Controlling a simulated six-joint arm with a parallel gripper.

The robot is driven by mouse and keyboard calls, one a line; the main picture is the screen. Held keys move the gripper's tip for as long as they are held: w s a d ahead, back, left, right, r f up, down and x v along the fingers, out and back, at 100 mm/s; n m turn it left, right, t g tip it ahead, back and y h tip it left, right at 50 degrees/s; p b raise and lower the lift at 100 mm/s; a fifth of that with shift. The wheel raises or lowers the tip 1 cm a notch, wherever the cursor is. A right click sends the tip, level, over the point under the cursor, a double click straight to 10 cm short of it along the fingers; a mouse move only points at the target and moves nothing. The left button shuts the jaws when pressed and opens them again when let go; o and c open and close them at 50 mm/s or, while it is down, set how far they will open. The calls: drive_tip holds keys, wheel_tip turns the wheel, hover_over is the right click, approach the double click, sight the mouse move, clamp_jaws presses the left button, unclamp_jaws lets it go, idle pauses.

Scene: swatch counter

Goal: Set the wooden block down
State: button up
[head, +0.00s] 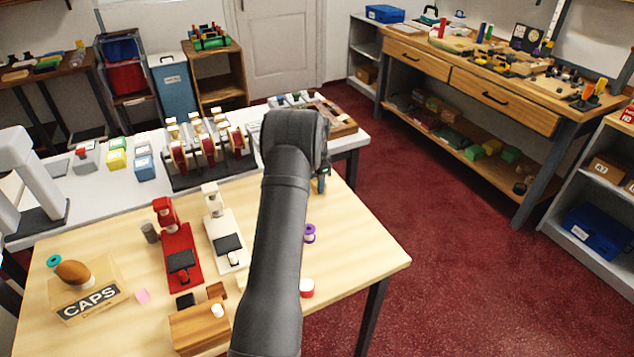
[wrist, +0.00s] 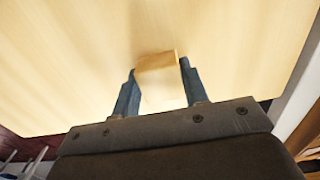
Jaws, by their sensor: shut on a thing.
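The wooden block (wrist: 156,62) is a light tan piece between my fingertips in the wrist view. My gripper (wrist: 158,68) is shut on it, with one blue-grey finger on each side. The pale wooden table top (wrist: 70,50) fills the view beyond the block. I cannot tell whether the block touches the table. In the head view my dark arm hides the block and most of my gripper; only a bit of a blue-grey finger (head: 322,184) shows by the table's far right side.
A purple spool (head: 309,233) and a red-and-white item (head: 307,288) lie right of my arm. A white stapler-like tool (head: 225,240), a red one (head: 178,255) and the CAPS box (head: 88,290) stand left. A rack (head: 210,165) stands on the white counter behind. The table's right part is mostly clear.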

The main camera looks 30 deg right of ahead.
drive_tip(key=shift+f, duration=0.15)
drive_tip(key=o, duration=1)
drive_tip(key=shift+c, duration=0.2)
wheel_tip(320, 180, up, 12)
drive_tip(key=shift+r, duration=0.2)
drive_tip(key=shift+f, duration=4.15)
